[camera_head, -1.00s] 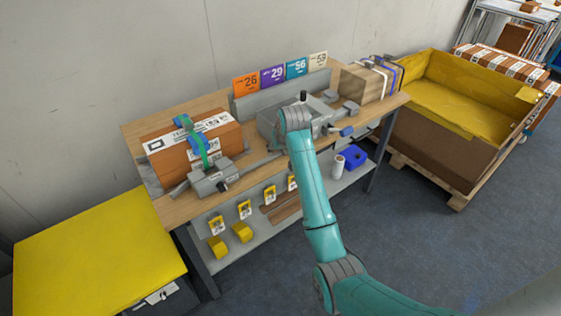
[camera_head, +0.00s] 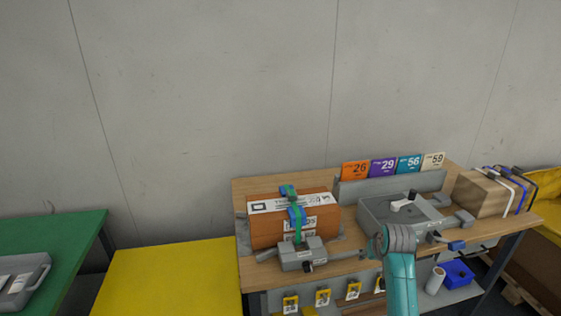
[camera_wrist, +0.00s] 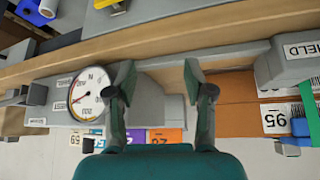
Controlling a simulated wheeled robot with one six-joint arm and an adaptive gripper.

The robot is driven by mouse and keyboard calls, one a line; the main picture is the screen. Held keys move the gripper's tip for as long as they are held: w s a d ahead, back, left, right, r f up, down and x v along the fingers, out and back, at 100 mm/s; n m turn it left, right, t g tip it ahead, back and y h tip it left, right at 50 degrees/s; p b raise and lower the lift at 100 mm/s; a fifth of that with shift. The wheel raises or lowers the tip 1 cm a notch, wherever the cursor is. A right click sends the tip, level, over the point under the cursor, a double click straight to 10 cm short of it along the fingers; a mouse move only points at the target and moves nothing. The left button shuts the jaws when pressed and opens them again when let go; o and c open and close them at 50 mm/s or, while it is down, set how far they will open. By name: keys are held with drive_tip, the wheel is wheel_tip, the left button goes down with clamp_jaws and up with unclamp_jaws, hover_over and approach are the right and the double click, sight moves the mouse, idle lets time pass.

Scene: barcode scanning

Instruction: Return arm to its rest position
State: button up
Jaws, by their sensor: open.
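My teal arm (camera_head: 402,285) rises from the bottom of the head view, its grey wrist joint (camera_head: 398,238) in front of the bench's front edge. My gripper (camera_wrist: 159,78) shows in the wrist view with its two fingers spread apart and nothing between them. The fingertips lie across a grey part and the bench edge in the picture. I cannot tell the distance, or whether they touch. The gripper is hard to make out in the head view.
The wooden bench (camera_head: 345,247) carries a strapped brown box (camera_head: 267,232), a grey device (camera_head: 302,257), a grey tray-like unit (camera_head: 380,212) and a wooden box (camera_head: 478,195). A dial gauge (camera_wrist: 91,94) shows left of the fingers. A yellow surface (camera_head: 165,280) stands left.

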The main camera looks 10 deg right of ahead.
drive_tip(key=s+a+f+n+t, duration=0.1)
drive_tip(key=s+a+f, duration=0.5)
drive_tip(key=s+f, duration=0.25)
drive_tip(key=s+a+f+t, duration=0.2)
drive_tip(key=s+a+f, duration=0.45)
drive_tip(key=s, duration=0.35)
drive_tip(key=s+a+r+n+t, duration=0.1)
drive_tip(key=s+a+r+t, duration=0.15)
drive_tip(key=s, duration=0.95)
drive_tip(key=s+a+r+t, duration=0.1)
drive_tip(key=s+a, duration=0.3)
drive_tip(key=s, duration=0.8)
drive_tip(key=s+a+r+n+t+y, duration=0.1)
drive_tip(key=s+a+r+t, duration=0.1)
drive_tip(key=s+r, duration=1)
wheel_tip(320, 180, up, 2)
drive_tip(key=shift+s+a+y, duration=0.25)
drive_tip(key=shift+s+y, duration=0.1)
drive_tip(key=shift+y, duration=0.05)
